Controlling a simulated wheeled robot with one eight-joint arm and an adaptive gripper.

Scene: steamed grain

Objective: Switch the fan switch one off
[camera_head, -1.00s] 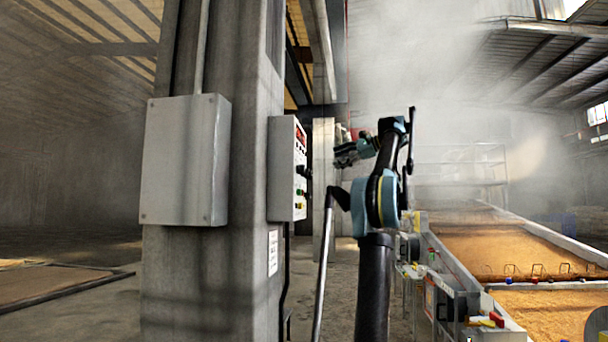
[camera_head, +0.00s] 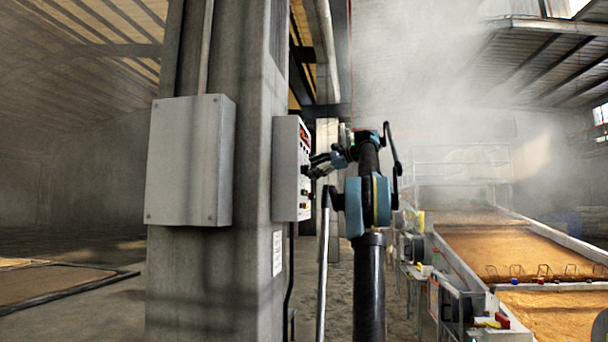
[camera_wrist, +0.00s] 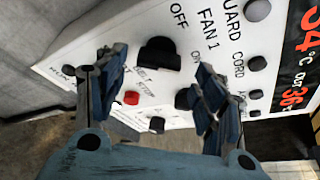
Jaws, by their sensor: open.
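The control box (camera_head: 284,170) is on the side of the concrete pillar. In the wrist view its white panel (camera_wrist: 100,50) shows the label FAN 1 with OFF and ON marks. A black rotary knob (camera_wrist: 158,54) sits beside that label; which mark it points to I cannot tell. My gripper (camera_wrist: 162,62) is open, its two fingers on either side of this knob in the picture, with no clear contact. A second black knob (camera_wrist: 184,98) is partly hidden by the right finger. In the head view my gripper (camera_head: 313,165) is close to the panel front.
A red button (camera_wrist: 131,97) and small dark buttons (camera_wrist: 257,10) are near the fingers. A red digital display (camera_wrist: 303,60) is at the right. A grey box (camera_head: 188,165) hangs on the pillar (camera_head: 200,285). Grain beds (camera_head: 520,250) lie to the right.

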